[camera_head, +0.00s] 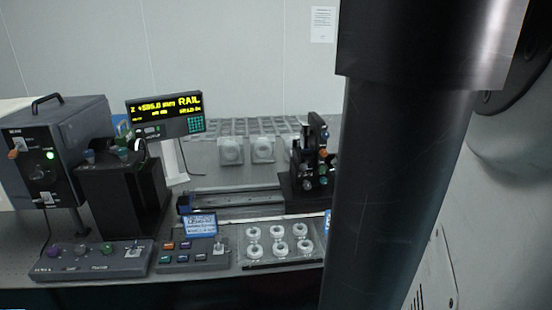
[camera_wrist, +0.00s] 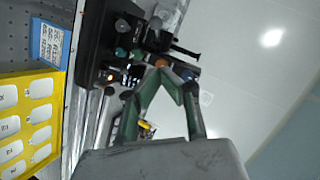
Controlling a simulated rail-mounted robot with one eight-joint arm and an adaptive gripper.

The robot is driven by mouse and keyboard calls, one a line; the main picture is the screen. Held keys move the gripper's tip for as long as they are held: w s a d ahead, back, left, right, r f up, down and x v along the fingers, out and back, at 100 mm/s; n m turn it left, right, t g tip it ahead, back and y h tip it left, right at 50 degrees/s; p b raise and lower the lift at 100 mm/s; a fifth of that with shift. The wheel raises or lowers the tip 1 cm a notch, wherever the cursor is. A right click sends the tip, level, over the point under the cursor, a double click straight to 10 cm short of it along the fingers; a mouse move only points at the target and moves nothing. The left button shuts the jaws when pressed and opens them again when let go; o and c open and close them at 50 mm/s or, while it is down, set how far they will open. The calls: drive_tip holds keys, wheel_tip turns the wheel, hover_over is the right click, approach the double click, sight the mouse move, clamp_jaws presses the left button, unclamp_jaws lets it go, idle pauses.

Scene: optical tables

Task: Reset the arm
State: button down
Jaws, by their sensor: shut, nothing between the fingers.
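My gripper (camera_wrist: 162,68) shows in the wrist view, its two dark, green-edged fingers meeting at the tips with nothing between them. Behind the fingertips is a black device with coloured knobs (camera_wrist: 125,55); I cannot tell how far it is from them. In the head view a large dark cylindrical part of my own body fills the right of centre, and my gripper does not show there.
In the head view a black optical mount (camera_head: 312,165) stands at the end of a rail (camera_head: 235,200). A tray of white rings (camera_head: 316,252), button boxes (camera_head: 95,262), a grey instrument (camera_head: 75,125) and a display (camera_head: 165,114) crowd the table. The wrist view shows a yellow-edged tray (camera_wrist: 58,85).

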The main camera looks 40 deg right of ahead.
drive_tip(key=shift+s+a+r, duration=0.1)
drive_tip(key=shift+s+a, duration=0.1)
idle(0.4)
drive_tip(key=w+a+n+g+y+p, duration=0.15)
drive_tip(key=w+a+n, duration=0.4)
drive_tip(key=a, duration=0.55)
drive_tip(key=w+a+n+g+y+p, duration=0.1)
drive_tip(key=w+a+n+g+y, duration=0.15)
drive_tip(key=w+a+n, duration=0.65)
drive_tip(key=s+a+f+n+g+b, duration=0.1)
drive_tip(key=s+a+f, duration=0.1)
drive_tip(key=s+a, duration=0.8)
drive_tip(key=s+a+f+n+b, duration=0.1)
drive_tip(key=s+a+f, duration=0.2)
drive_tip(key=s+a, duration=0.7)
drive_tip(key=shift+s+a+f+g, duration=0.2)
drive_tip(key=shift+a+f+g, duration=0.2)
drive_tip(key=shift+a, duration=0.65)
